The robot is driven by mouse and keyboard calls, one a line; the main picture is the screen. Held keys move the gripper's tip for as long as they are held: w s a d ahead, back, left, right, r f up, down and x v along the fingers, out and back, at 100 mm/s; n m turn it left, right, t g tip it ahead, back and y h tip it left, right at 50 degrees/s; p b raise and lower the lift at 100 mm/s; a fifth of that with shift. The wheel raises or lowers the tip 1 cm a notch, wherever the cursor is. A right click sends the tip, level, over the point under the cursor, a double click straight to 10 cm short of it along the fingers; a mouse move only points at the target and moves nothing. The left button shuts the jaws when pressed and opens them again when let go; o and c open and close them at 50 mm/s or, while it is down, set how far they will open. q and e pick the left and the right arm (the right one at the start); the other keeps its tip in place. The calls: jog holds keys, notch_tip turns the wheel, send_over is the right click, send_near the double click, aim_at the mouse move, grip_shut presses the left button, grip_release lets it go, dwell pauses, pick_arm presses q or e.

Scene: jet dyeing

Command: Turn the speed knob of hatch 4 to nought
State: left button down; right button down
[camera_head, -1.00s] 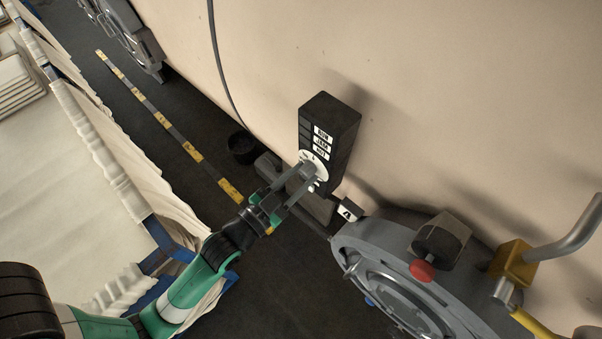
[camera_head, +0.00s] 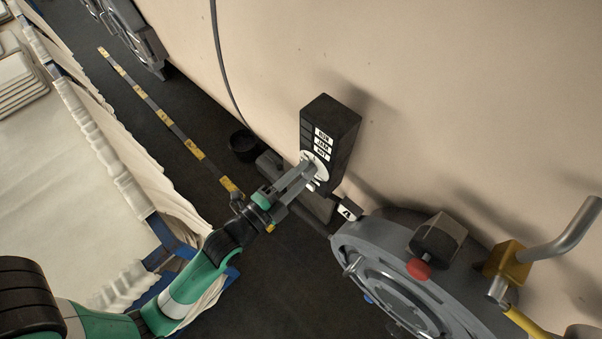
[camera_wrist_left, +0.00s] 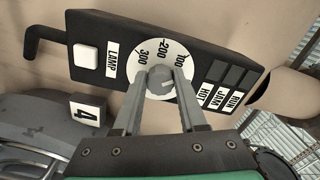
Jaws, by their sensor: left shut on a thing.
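The speed knob (camera_wrist_left: 160,83) is a small grey round knob in the middle of a white dial marked 100, 200 and 300. The dial sits on a black control box (camera_head: 335,125), with its face toward my left arm. My left gripper (camera_head: 309,174) reaches the dial, and its two fingers close on the knob's opposite sides in the left wrist view. The knob's pointer and the nought mark cannot be made out. A plate with a 4 (camera_head: 347,211) marks the round grey hatch (camera_head: 385,262) beside the box. My right gripper is not in view.
The box also carries HOT, JAM and RUN labels and a white LAMP button (camera_wrist_left: 86,57). A red knob (camera_head: 419,269) and a bent grey handle (camera_head: 565,238) stand at the hatch. Cloth-filled trolleys (camera_head: 95,170) line the left; dark floor lies between.

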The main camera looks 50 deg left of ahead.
pick_arm(q)
jog(key=m, duration=0.7)
jog(key=shift+r, duration=0.15)
dwell(0.4)
jog(key=shift+c, duration=2.3)
grip_release()
jog(key=shift+s, duration=0.1)
